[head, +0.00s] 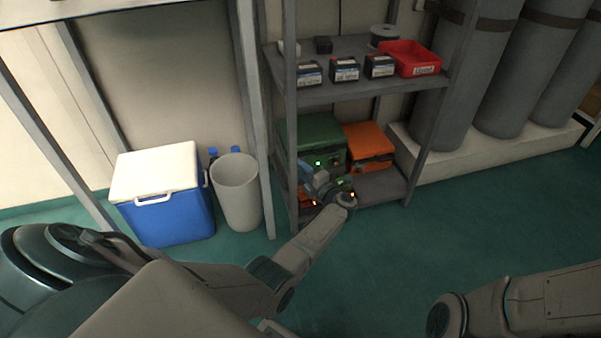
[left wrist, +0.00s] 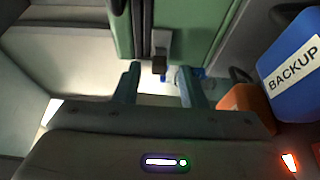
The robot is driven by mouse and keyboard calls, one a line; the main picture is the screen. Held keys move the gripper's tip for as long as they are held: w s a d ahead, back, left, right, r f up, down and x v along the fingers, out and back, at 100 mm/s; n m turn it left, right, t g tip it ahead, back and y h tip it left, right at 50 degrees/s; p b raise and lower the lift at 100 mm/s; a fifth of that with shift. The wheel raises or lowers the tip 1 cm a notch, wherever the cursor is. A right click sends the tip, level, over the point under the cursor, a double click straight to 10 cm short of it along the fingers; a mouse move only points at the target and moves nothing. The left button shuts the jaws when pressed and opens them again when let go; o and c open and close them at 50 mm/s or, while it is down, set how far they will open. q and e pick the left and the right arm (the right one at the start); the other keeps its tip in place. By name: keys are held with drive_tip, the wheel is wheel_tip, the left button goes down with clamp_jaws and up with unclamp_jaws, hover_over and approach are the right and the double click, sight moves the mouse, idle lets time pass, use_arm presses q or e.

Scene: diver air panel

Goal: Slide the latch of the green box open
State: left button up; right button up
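The green box (head: 322,132) stands on the lower shelf of the grey rack, partly hidden by the rack post and my left arm. In the left wrist view its green face (left wrist: 205,25) fills the top middle. A dark vertical latch bar with a grey-brown knob (left wrist: 160,42) runs down that face. My left gripper (left wrist: 158,75) is open, its two fingers apart on either side of the knob's lower end; I cannot tell whether they touch it. In the head view my left gripper (head: 316,182) is small and partly hidden at the box's front. My right gripper is out of view.
An orange box (head: 368,142) stands right beside the green box. A blue BACKUP case (left wrist: 295,60) shows in the wrist view. Batteries and a red bin (head: 412,60) are on the upper shelf. A cooler (head: 160,180) and white bin (head: 237,195) stand left; floor in front is clear.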

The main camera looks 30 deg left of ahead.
use_arm(q)
drive_tip(key=shift+w+a, duration=0.15)
drive_tip(key=shift+a, duration=0.25)
clamp_jaws()
drive_tip(key=shift+w+d+b, duration=0.75)
drive_tip(key=shift+w+b, duration=0.05)
unclamp_jaws()
